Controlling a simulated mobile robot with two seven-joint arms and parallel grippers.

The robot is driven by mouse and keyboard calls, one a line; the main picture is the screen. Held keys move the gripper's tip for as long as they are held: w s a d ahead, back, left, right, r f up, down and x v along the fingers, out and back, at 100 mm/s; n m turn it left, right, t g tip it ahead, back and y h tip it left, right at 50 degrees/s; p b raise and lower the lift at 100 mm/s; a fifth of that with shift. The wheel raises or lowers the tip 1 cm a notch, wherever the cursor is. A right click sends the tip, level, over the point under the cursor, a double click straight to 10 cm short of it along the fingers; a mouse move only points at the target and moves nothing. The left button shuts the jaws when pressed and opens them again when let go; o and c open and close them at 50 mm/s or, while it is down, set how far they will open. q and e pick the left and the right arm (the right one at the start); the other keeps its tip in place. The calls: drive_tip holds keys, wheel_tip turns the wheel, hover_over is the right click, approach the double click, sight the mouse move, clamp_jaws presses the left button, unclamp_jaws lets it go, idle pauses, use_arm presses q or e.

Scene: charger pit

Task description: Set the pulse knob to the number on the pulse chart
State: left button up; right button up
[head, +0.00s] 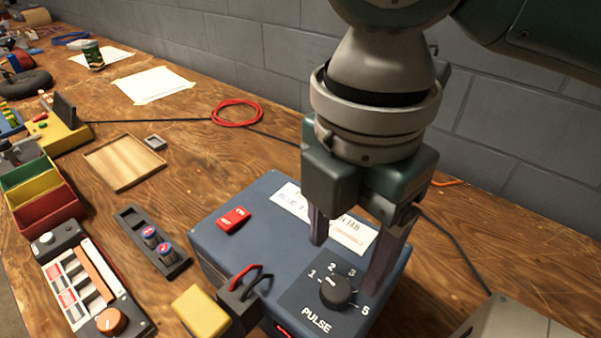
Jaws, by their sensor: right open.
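The black pulse knob (338,291) sits on the front right of the blue charger box (215,250), above the word PULSE. My right gripper (347,268) is open and empty, pointing down just above and behind the knob, one finger on each side. A white paper label (288,199) on the box top, possibly the pulse chart, is partly hidden by the gripper; its text is not clearly readable.
A red switch (233,219) is on the box. A black clamp block (240,303) and a yellow block (201,311) stand at its front. A holder with two batteries (152,241), a wooden tray (125,162) and coloured bins (45,208) lie left. A grey block wall stands behind.

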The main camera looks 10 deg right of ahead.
sight(339, 286)
wheel_tip(339, 286, down, 6)
drive_tip(key=shift+r+b, duration=0.1)
drive_tip(key=shift+b, duration=0.35)
clamp_jaws()
idle(0.4)
